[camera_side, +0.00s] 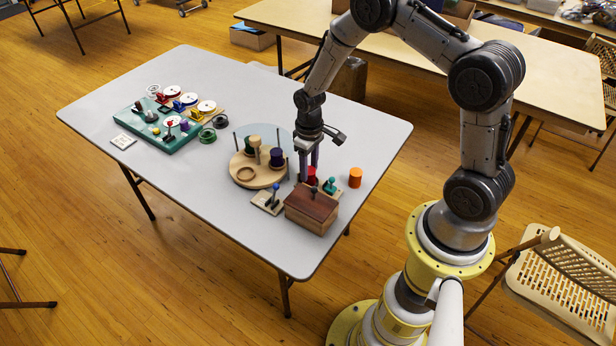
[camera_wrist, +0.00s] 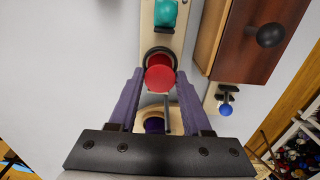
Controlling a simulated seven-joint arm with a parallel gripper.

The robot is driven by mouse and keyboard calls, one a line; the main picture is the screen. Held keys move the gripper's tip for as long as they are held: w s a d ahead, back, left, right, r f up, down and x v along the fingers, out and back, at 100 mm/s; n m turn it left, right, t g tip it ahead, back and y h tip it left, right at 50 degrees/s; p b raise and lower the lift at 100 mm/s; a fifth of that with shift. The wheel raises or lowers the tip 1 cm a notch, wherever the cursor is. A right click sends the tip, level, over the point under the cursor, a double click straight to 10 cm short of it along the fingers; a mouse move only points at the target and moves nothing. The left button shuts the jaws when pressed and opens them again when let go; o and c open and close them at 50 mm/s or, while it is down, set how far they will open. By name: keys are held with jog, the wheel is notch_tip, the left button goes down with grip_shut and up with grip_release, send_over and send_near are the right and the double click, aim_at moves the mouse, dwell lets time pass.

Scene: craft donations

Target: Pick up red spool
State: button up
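The red spool (camera_side: 311,173) is near the right side of the table, behind the wooden box. In the wrist view the red spool (camera_wrist: 159,74) shows its round red end, with a dark ring just beyond it. My gripper (camera_side: 308,176) points down at the spool, partly hiding it in the side view. In the wrist view my gripper (camera_wrist: 160,82) has its two purple fingers apart, one on each side of the spool. A narrow gap seems to show at each side; contact is not clear.
The brown-topped wooden box (camera_side: 312,207) stands close in front. A teal knob (camera_side: 330,186) and a blue-knobbed piece (camera_side: 273,198) are close by. An orange cylinder (camera_side: 355,177) stands to the right. A round wooden stand (camera_side: 245,172) with spools is to the left.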

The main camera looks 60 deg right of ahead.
aim_at(309, 170)
jog(key=c, duration=0.5)
jog(key=shift+r, duration=3.75)
jog(key=shift+c, duration=0.2)
jog(key=shift+r, duration=0.1)
